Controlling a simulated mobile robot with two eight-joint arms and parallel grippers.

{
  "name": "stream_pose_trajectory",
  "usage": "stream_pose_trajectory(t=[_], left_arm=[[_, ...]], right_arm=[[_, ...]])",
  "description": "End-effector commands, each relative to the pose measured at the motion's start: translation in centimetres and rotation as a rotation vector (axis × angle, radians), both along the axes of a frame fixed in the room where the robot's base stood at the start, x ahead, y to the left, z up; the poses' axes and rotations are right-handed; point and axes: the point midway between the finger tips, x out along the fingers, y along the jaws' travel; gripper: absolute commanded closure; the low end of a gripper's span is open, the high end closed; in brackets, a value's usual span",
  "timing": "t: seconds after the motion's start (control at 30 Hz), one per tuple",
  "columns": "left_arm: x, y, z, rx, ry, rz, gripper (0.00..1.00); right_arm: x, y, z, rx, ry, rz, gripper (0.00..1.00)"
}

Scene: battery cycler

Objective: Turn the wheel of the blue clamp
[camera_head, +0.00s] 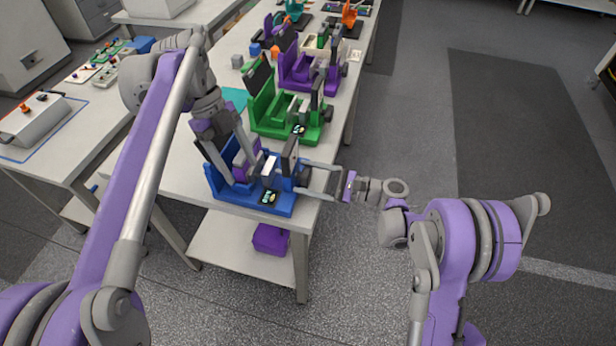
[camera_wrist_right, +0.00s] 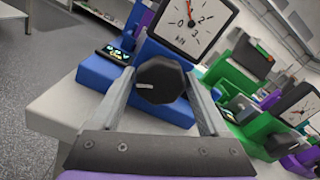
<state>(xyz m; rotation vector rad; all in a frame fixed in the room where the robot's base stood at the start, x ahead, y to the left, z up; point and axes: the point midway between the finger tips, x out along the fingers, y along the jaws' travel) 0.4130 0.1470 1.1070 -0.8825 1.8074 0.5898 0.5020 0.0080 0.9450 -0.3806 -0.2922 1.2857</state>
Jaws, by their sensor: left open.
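The blue clamp (camera_head: 275,208) stands at the near end of the table, with a dial gauge (camera_wrist_right: 193,22) and a small display (camera_wrist_right: 117,53). Its wheel is a black faceted knob (camera_wrist_right: 158,80) with a white mark, facing the right wrist camera. My right gripper (camera_head: 302,176) reaches in from the right. Its fingers lie on either side of the wheel, close to its edges, and look open; contact is unclear. My left gripper (camera_head: 236,180) is open and points down over the clamp's back part. Its fingertips are partly hidden among the clamp parts.
A green clamp (camera_head: 262,117) stands just behind the blue one, and a purple clamp (camera_head: 297,72) is farther back. A side table (camera_head: 60,150) with devices is at the left. A purple box (camera_head: 270,239) sits on the lower shelf. The floor at the right is clear.

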Motion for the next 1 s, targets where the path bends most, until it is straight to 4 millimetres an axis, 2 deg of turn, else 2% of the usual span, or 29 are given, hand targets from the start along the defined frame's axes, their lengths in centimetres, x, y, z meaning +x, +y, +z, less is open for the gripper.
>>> stream_pose_trajectory(t=[0.03, 0.07, 0.33, 0.47, 0.8, 1.0], left_arm=[[0.0, 0.0, 0.0, 0.0, 0.0, 0.0, 0.35], [0.0, 0.0, 0.0, 0.0, 0.0, 0.0, 0.35], [0.0, 0.0, 0.0, 0.0, 0.0, 0.0, 0.35], [0.0, 0.0, 0.0, 0.0, 0.0, 0.0, 0.35], [0.0, 0.0, 0.0, 0.0, 0.0, 0.0, 0.35], [0.0, 0.0, 0.0, 0.0, 0.0, 0.0, 0.35]], right_arm=[[0.0, -0.01, 0.0, 0.0, 0.0, 0.0, 0.32], [-0.01, -0.02, 0.0, 0.0, 0.0, 0.0, 0.38], [-0.01, -0.03, -0.01, 0.0, 0.0, 0.0, 0.86], [-0.01, -0.03, -0.01, 0.006, 0.021, 0.0, 0.87], [-0.05, -0.01, -0.02, 0.083, 0.315, 0.001, 0.87], [-0.06, -0.01, -0.03, 0.094, 0.357, 0.001, 0.87]])
